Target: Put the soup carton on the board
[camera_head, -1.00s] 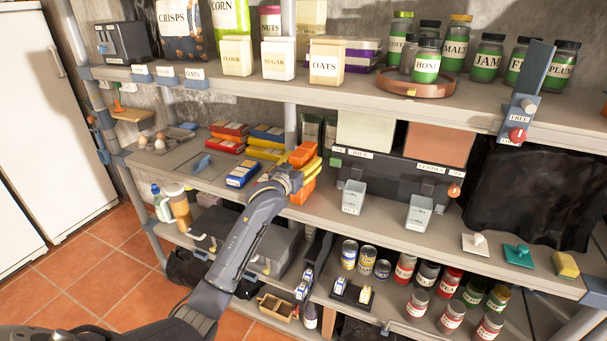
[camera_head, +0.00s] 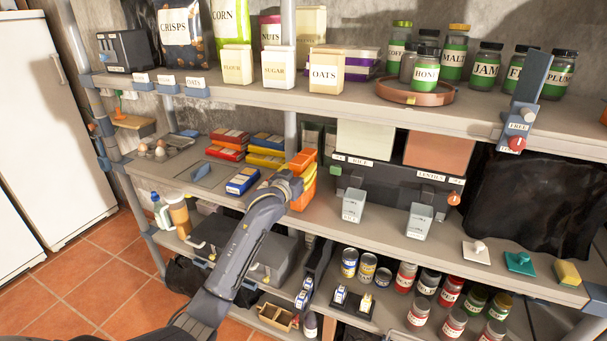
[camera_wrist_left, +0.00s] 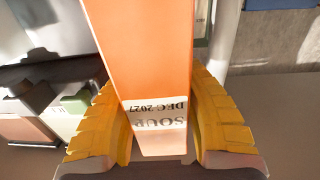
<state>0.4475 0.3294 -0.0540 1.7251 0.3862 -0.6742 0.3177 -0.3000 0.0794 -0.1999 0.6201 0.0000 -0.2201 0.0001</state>
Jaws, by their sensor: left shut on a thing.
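The soup carton (camera_head: 303,160) is orange and stands out over the middle shelf in the head view, beside the black bins. My left gripper (camera_head: 308,178) is shut on it. In the left wrist view the carton (camera_wrist_left: 143,55) fills the space between the two yellow fingers (camera_wrist_left: 160,130), and its white label with SOUP and DEC 2027 reads upside down. I cannot tell whether the carton touches the shelf. A flat grey panel with a blue piece (camera_head: 188,181) lies left on this shelf; I cannot tell whether it is the board. My right gripper is not in view.
Red, yellow and blue packets (camera_head: 242,181) lie left of my gripper. The upper shelf (camera_head: 300,92) hangs above. Jars and cans fill the lower shelf.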

